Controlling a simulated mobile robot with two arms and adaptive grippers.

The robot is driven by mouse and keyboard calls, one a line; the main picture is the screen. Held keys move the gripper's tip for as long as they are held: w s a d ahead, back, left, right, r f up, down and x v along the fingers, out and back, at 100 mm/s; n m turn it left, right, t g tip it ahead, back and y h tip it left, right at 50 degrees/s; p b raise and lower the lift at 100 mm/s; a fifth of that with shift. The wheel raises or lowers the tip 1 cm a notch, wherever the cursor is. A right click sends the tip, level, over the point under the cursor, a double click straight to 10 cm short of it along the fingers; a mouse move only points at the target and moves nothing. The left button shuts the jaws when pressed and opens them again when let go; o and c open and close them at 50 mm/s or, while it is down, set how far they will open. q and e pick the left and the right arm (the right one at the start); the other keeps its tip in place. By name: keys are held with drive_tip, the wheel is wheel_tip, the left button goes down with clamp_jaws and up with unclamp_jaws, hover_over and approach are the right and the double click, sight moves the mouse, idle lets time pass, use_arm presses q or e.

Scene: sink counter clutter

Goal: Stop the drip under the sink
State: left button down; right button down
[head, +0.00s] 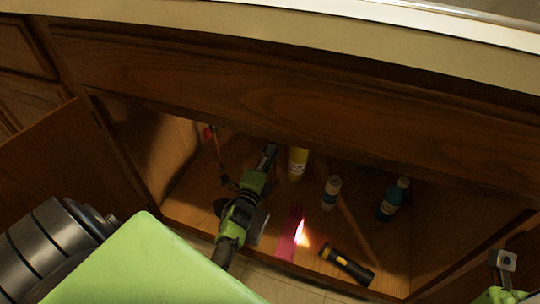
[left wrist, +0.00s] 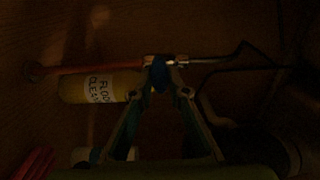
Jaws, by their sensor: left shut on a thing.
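My left gripper (head: 270,152) reaches deep into the open cabinet under the sink. In the dim left wrist view my left gripper (left wrist: 162,65) is shut on a small blue part (left wrist: 160,77) at a pipe joint. A reddish pipe (left wrist: 100,66) runs in from the left with a round end, and a thin dark pipe (left wrist: 215,64) leads off to the right. In the head view a red round piece (head: 208,133) sits on a thin orange pipe (head: 218,152) at the left. No drip is visible. My right gripper's fingers are out of the picture.
A yellow bottle (head: 298,165), labelled as a floor cleaner (left wrist: 92,88) in the wrist view, stands close by. A white bottle (head: 331,190), a dark teal bottle (head: 394,200), a flashlight (head: 347,263) and a pink glove or cloth (head: 289,238) are on the cabinet floor.

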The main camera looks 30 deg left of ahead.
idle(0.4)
use_arm(q)
drive_tip(key=c, duration=1.9)
unclamp_jaws()
drive_tip(key=shift+s, duration=0.1)
drive_tip(key=v, duration=0.7)
drive_tip(key=shift+s+d, duration=0.15)
drive_tip(key=shift+s, duration=0.05)
drive_tip(key=shift+f, duration=0.1)
